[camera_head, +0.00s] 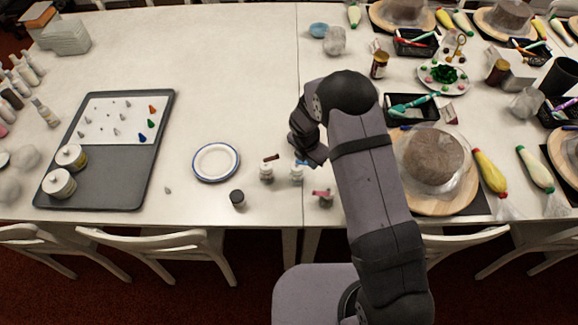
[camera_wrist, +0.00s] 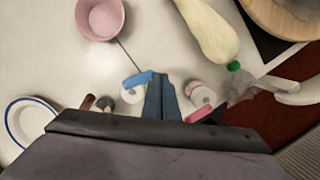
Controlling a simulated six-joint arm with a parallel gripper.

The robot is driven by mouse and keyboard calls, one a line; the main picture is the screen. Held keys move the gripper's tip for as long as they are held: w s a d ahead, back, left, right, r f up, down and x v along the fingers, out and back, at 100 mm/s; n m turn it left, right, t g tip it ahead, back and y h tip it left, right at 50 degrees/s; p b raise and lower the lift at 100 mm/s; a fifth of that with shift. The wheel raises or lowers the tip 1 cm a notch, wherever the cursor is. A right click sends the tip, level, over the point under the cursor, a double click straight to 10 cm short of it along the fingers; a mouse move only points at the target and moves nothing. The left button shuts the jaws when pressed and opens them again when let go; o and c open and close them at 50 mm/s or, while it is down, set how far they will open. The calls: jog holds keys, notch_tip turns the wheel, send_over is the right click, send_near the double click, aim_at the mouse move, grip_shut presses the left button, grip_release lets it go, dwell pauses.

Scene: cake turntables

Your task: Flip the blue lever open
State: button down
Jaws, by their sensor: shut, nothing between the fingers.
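The blue lever (camera_wrist: 138,78) sits on a small white-bodied dispenser (camera_wrist: 133,95) in the wrist view. In the head view the blue lever (camera_head: 301,162) shows only in part, just below my gripper, on top of its white bottle (camera_head: 296,176). My gripper (camera_wrist: 161,80) is shut and empty. Its fingers are just right of the blue lever in the wrist view; I cannot tell whether they touch it. In the head view my gripper (camera_head: 312,153) hangs over the dispenser, its fingertips hard to make out.
A brown-levered dispenser (camera_head: 266,173) stands left and a pink-levered one (camera_head: 322,195) right. The wrist view shows a pink bowl (camera_wrist: 100,18) and a piping bag (camera_wrist: 208,30).

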jog(key=shift+w+a, duration=0.1)
dwell(0.3)
jog(key=shift+w+a, duration=0.3)
jog(key=shift+a, duration=0.3)
jog(key=shift+s+a, duration=0.1)
jog(key=s+a+r+b, duration=0.2)
jog(key=s+r, duration=0.3)
jog(key=r, duration=0.4)
jog(key=shift+s+a+r+b, duration=0.25)
jog(key=shift+a+r+b, duration=0.1)
jog(key=shift+a+r, duration=0.05)
dwell(0.4)
